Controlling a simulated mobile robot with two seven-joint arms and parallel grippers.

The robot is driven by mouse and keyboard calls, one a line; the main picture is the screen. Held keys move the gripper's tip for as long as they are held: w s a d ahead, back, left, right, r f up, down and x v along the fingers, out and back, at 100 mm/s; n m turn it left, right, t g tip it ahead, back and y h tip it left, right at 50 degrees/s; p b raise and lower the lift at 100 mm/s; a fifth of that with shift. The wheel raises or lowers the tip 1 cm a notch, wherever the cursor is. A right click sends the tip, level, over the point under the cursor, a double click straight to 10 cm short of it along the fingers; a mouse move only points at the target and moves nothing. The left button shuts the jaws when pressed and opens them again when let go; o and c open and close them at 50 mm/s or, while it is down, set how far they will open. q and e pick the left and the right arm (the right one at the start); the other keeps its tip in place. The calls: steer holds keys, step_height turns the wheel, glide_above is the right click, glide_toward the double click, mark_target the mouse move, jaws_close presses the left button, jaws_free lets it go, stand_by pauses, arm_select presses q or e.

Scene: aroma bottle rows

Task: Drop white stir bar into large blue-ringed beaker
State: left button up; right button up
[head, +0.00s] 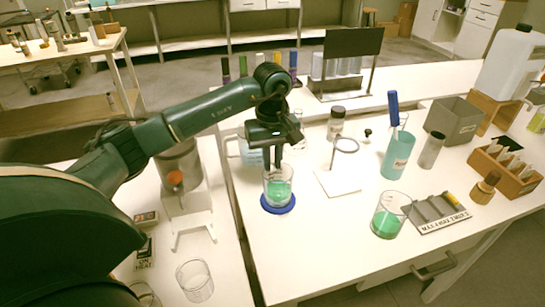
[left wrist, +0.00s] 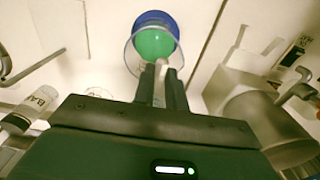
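The blue-ringed beaker (head: 278,186) stands on the white table with green liquid in it and a blue ring at its base. It also shows in the left wrist view (left wrist: 153,43), just beyond my fingertips. My left gripper (head: 274,160) points down at the beaker's mouth. In the left wrist view, its fingers (left wrist: 162,68) are close together with a small pale piece, seemingly the white stir bar (left wrist: 161,72), between them. The bar is mostly hidden by the fingers. My right gripper is in neither view.
A second beaker with green liquid (head: 388,216) stands to the right, near a labelled rack (head: 436,212). A ring stand (head: 343,180) and a blue-green cylinder (head: 396,155) stand right of the blue-ringed beaker. An empty beaker (head: 195,281) is at the front left.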

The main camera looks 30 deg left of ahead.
mark_target(272, 165)
arm_select(q)
steer(key=o, duration=0.5)
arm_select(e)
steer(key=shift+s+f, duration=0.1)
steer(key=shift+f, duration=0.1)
arm_select(q)
step_height(272, 165, up, 13)
steer(key=shift+r, duration=0.15)
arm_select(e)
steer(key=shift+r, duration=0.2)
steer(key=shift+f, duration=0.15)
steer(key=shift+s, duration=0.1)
